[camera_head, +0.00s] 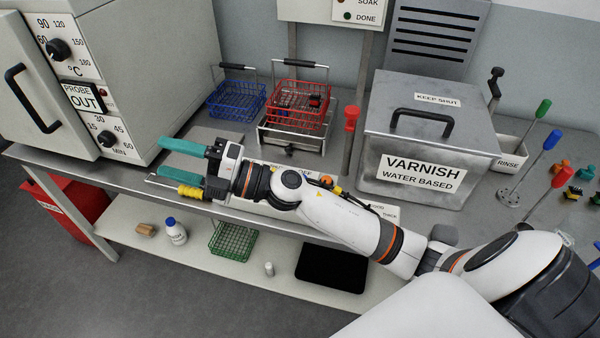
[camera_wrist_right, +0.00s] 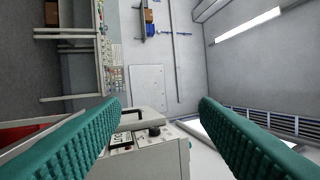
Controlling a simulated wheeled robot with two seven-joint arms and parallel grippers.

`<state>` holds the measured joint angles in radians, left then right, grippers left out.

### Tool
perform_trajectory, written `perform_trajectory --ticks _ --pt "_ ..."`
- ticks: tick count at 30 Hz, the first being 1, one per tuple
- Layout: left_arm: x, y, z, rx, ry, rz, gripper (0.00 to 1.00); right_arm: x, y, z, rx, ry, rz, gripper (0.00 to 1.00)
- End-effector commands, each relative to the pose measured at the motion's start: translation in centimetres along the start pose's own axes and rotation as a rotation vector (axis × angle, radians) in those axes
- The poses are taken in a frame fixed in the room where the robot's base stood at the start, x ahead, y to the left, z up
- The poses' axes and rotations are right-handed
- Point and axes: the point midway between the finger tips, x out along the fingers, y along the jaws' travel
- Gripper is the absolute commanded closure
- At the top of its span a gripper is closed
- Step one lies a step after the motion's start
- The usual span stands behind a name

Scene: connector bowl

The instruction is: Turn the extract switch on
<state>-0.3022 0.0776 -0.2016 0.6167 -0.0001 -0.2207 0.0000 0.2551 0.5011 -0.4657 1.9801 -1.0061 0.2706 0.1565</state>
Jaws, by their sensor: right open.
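My right gripper (camera_head: 165,158) reaches in from the right, low over the bench's front edge, its teal fingers pointing left toward the oven. It is open, with nothing between the fingers; the right wrist view (camera_wrist_right: 160,104) shows them wide apart. No switch labelled extract is readable. A pale panel (camera_head: 285,168) at the bench front carries a partly covered label ending in what looks like "OFF". My right forearm hides most of it. A small orange-yellow knob (camera_head: 326,181) shows just beyond my arm; I cannot tell what it controls. My left gripper is not in view.
The oven (camera_head: 150,70) stands at the left; its front also shows in the right wrist view (camera_wrist_right: 158,148). Blue (camera_head: 237,101) and red (camera_head: 299,105) wire baskets stand behind my arm. A metal varnish tank (camera_head: 425,140) is to the right. A lower shelf (camera_head: 150,222) runs beneath the bench.

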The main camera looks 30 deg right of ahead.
Motion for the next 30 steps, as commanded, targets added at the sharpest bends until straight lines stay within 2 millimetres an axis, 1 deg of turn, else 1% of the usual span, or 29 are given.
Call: perform_trajectory --ticks 1,2,3,5,6,8,9,10,11,12,13,15,18,21,23,26,30 --pt "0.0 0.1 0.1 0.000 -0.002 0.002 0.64 0.7 0.5 1.0 -0.126 -0.153 0.078 0.45" --pt "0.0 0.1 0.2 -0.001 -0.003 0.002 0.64 0.7 1.2 1.5 -0.194 -0.242 0.134 0.45" --pt "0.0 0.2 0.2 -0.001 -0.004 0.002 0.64 0.3 2.3 1.9 -0.280 -0.353 0.221 0.45" --pt "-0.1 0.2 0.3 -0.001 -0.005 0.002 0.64 -0.9 4.2 1.5 -0.400 -0.504 0.373 0.45" --pt "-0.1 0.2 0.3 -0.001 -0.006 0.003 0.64 -2.1 5.4 0.7 -0.472 -0.593 0.491 0.45" --pt "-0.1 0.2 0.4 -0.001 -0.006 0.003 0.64 -4.5 6.7 -1.5 -0.561 -0.705 0.684 0.45" --pt "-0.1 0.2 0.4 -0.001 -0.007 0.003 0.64 -6.4 7.2 -3.4 -0.610 -0.761 0.819 0.45" --pt "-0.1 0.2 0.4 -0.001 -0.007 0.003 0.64 -7.9 7.3 -4.8 -0.636 -0.795 0.921 0.45" --pt "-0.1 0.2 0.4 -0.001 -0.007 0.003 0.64 -9.4 7.2 -6.4 -0.657 -0.822 1.023 0.45" --pt "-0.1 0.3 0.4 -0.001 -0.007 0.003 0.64 -11.4 6.8 -8.4 -0.675 -0.845 1.153 0.45" --pt "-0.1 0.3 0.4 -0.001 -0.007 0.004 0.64 -12.7 6.2 -9.8 -0.682 -0.857 1.244 0.45" --pt "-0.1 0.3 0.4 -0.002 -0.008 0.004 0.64 -15.7 4.7 -12.6 -0.681 -0.866 1.433 0.45" --pt "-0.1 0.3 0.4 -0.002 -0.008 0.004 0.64 -18.8 2.5 -15.2 -0.657 -0.855 1.628 0.45" --pt "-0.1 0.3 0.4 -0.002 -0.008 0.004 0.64 -20.5 1.1 -16.4 -0.634 -0.843 1.737 0.45" --pt "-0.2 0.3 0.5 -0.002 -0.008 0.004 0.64 -21.1 0.9 -16.7 -0.624 -0.841 1.766 0.45" --pt "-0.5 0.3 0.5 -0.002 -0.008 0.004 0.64 -21.6 1.6 -16.8 -0.618 -0.841 1.778 0.45" --pt "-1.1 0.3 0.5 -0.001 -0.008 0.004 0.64 -22.4 3.9 -16.7 -0.616 -0.843 1.775 0.45"
